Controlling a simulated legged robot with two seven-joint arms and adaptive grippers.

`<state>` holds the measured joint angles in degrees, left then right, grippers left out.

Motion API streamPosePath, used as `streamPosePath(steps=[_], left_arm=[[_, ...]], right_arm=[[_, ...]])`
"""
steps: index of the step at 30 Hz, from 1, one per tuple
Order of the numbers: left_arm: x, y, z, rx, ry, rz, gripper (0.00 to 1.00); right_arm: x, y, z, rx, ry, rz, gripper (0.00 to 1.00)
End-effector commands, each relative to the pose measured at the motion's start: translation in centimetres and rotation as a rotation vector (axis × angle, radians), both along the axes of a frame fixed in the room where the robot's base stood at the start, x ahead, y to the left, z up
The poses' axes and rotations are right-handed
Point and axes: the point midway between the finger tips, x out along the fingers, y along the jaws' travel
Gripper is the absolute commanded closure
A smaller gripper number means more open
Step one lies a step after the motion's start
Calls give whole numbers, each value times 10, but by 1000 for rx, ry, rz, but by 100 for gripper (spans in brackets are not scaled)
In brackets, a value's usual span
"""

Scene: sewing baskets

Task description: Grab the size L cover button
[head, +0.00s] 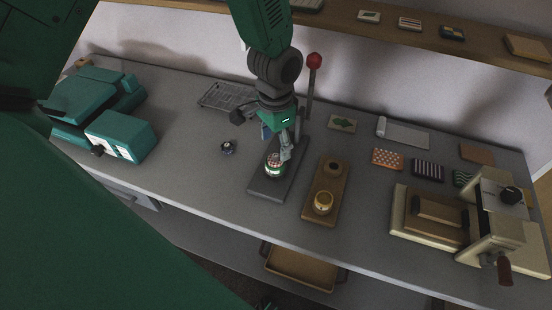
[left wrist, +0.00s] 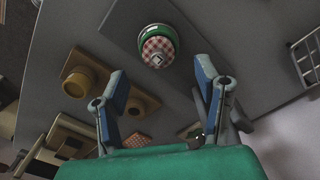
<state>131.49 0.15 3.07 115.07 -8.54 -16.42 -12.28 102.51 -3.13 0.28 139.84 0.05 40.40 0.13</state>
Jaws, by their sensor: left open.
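A round piece with a red-and-white checked top and a green band (head: 274,166) stands on a dark grey base plate (head: 264,187). It also shows in the left wrist view (left wrist: 158,45), with a small dark-and-white mark on top; I cannot read a size. My left gripper (head: 283,150) is just above and beside it in the head view. In the left wrist view, the left gripper's blue-padded fingers (left wrist: 161,76) are spread with nothing between them, and the checked piece lies beyond their tips. My right gripper is not in view.
A wooden board (head: 317,213) right of the plate holds a yellow round piece (head: 323,203) and a brown one (head: 333,168). A red-knobbed lever (head: 314,62) rises behind. A small dark item (head: 227,147) lies left. A cream press (head: 480,215) stands right, a teal machine (head: 100,105) left.

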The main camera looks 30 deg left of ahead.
Motion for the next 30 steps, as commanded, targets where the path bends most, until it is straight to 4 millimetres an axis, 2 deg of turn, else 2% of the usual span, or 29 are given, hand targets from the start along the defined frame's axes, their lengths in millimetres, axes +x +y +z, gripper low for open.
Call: streamPosePath(steps=[1,6,10,16,19,24,30], left_arm=[[-1,0,-11,1,5,0,43],[0,0,-35,1,3,0,43],[0,0,-42,1,2,0,43],[0,0,-41,0,1,0,43],[0,0,-41,0,1,0,78],[0,0,-41,0,1,0,82],[0,0,-40,0,0,0,82]], right_arm=[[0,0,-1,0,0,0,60],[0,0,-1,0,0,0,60],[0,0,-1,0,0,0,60],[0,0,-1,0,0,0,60],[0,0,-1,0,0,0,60],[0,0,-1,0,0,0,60],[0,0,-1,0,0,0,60]])
